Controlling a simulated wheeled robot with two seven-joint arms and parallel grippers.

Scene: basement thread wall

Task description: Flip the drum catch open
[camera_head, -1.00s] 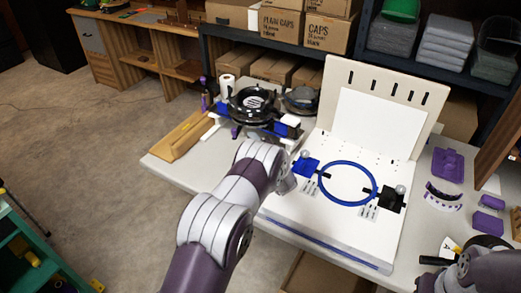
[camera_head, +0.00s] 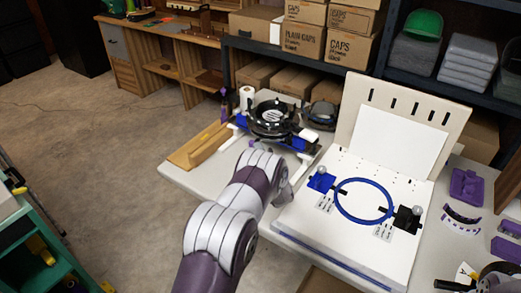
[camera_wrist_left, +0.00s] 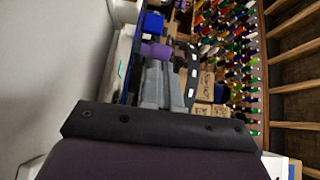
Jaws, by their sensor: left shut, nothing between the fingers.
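A round black drum (camera_head: 273,118) sits on a stand with blue and white parts at the back left of the table. Its catch is too small to make out in the head view. My left arm reaches in from the bottom, and its end (camera_head: 284,188) is in front of the stand and left of the white board. In the left wrist view my left gripper (camera_wrist_left: 163,72) is shut, with nothing between its grey fingers.
The white board (camera_head: 330,240) carries a blue hoop (camera_head: 338,205) between a blue and a black clamp. A wooden piece (camera_head: 199,147) lies left of the drum. Purple parts (camera_head: 468,187) lie at the right. Cardboard boxes (camera_head: 302,40) fill the shelf behind.

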